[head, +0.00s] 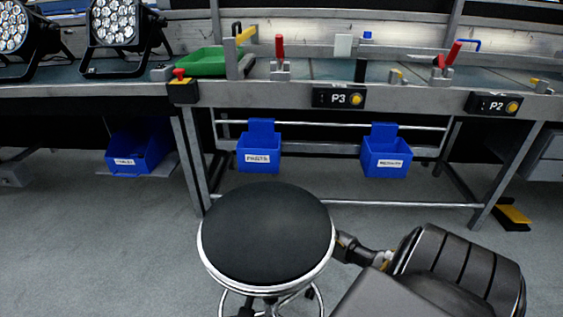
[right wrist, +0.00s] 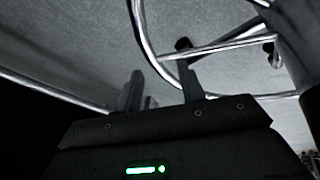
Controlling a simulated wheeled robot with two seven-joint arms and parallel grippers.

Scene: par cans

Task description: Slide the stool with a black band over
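A round stool (head: 265,235) with a black padded seat and a bright chrome rim stands upright on the floor in the lower middle of the head view. Its chrome foot ring and legs show partly below the seat; I cannot make out a separate black band. My right gripper (right wrist: 160,85) is low at the stool's right side, its tips partly hidden in the head view. In the right wrist view its two fingers are apart, with the stool's chrome tubes (right wrist: 148,35) just beyond them. I cannot tell whether they touch. My left gripper is out of view.
A long workbench (head: 230,92) with clamps, a green tray (head: 205,64) and stage lights (head: 118,25) runs behind the stool. Blue bins (head: 259,150) hang on a rail beneath it. Grey floor is clear left of the stool; a black and yellow object (head: 512,215) lies at right.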

